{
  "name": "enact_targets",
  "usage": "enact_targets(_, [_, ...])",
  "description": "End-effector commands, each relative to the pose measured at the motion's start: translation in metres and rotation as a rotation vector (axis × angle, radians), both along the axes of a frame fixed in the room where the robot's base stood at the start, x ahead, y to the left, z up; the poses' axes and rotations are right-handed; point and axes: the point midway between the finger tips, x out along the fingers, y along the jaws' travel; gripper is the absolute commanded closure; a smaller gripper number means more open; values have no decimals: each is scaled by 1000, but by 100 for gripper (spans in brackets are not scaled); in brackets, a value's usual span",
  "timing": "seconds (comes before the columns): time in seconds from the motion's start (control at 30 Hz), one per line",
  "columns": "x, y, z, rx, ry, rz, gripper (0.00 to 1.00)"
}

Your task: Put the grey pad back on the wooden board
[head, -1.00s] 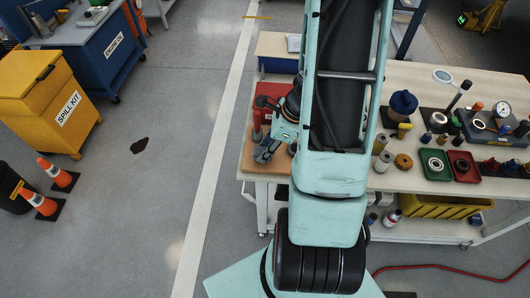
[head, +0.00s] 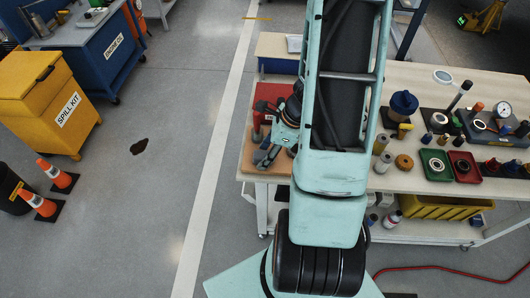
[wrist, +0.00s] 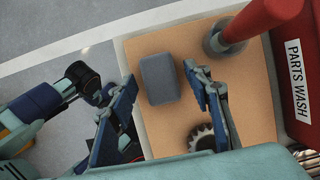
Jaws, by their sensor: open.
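The grey pad (wrist: 160,79) is a small dark block with rounded corners. In the wrist view it lies on the wooden board (wrist: 240,90), near its left edge. My gripper (wrist: 159,74) is open, with one finger on each side of the pad. I see a gap between the pad and each finger, wider on the left. In the head view my gripper (head: 264,160) is over the wooden board (head: 247,162) at the left end of the workbench. I cannot make out the pad there.
A red parts wash box (wrist: 298,70) borders the board's right side, with a red cylinder (wrist: 255,20) beside it. A toothed gear (wrist: 203,138) sits on the board near the right finger. Several parts crowd the bench to the right.

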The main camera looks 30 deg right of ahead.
Motion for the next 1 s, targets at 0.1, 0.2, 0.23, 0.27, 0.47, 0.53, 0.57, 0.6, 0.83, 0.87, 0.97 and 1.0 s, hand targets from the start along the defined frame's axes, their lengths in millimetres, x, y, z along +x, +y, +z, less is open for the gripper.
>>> enact_targets(0.1, [-1,-4,14,-3,-2,-2,54])
enact_targets(0.2, [-5,-10,33,-4,-4,0,54])
enact_targets(0.23, [-7,-12,40,-4,-4,0,54])
enact_targets(0.27, [-8,-15,46,-5,-5,0,54])
enact_targets(0.47, [-18,-28,85,-4,-4,0,54])
enact_targets(0.53, [-21,-32,95,-3,-2,0,54])
enact_targets(0.57, [-22,-33,99,-2,-3,1,54])
enact_targets(0.6, [-23,-34,103,-1,-2,0,54])
enact_targets(0.83, [-26,-38,113,0,0,0,54])
enact_targets(0.87, [-26,-38,113,0,0,0,54])
enact_targets(0.97, [-26,-38,113,0,0,0,54])
enact_targets(1.0, [-26,-38,113,0,0,0,54])
